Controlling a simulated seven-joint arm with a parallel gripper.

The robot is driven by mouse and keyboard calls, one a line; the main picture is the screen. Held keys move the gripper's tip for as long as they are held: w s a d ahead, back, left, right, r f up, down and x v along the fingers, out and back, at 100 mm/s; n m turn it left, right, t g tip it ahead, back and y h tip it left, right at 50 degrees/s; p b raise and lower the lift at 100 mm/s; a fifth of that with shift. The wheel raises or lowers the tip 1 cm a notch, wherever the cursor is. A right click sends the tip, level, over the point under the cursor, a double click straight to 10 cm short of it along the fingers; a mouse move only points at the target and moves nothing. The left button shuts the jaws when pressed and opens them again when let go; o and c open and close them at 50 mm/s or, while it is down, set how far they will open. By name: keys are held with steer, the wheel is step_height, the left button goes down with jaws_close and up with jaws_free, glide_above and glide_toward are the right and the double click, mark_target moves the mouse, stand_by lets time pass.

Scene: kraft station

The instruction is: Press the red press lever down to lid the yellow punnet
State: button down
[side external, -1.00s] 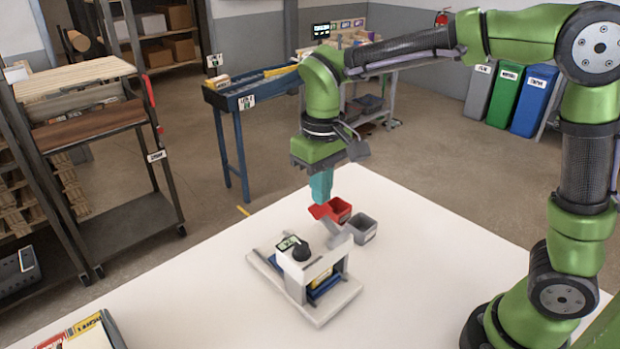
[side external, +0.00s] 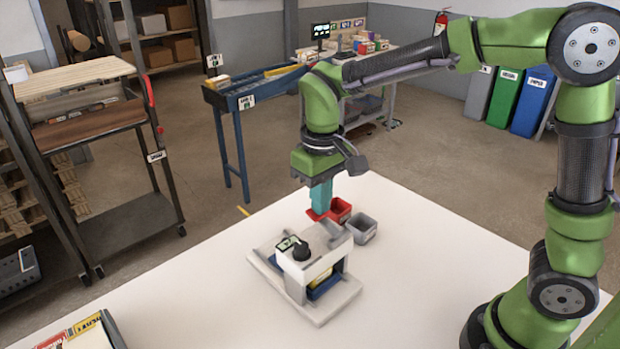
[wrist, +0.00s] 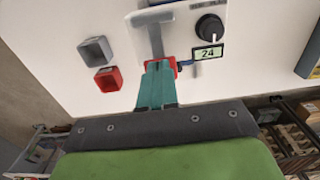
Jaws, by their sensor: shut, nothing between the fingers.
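The press (side external: 300,275) stands on the white table, with a white head and a grey lever arm. The red press lever's handle (side external: 316,215) is at the arm's far end. It also shows in the wrist view (wrist: 175,68), partly hidden behind my fingertips. My gripper (side external: 321,207) has teal fingers, shut and empty, pointing down over the red handle. The tips overlap the handle in both views and appear to touch it. The yellow punnet (side external: 320,277) shows as a yellow strip under the press head, above a blue part; most of it is hidden.
A red bin (side external: 341,209) and a grey bin (side external: 361,229) stand close beside the lever on the table. The press head carries a black knob (wrist: 210,27) and a display (wrist: 209,53) reading 24.

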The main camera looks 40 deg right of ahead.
steer(key=shift+f, duration=0.9)
step_height(320, 180, up, 9)
stand_by(1.2)
steer(key=shift+r, duration=0.1)
steer(key=s+d+m+t+y, duration=0.1)
steer(key=s+d+m+t, duration=0.1)
steer(key=s, duration=0.4)
steer(key=s+d+m+t+y, duration=0.1)
steer(key=s+d+m+t, duration=0.1)
steer(key=s+d+t, duration=0.3)
steer(key=shift+s+d+f, duration=0.4)
steer(key=shift+s, duration=0.65)
steer(key=c, duration=1.8)
jaws_free()
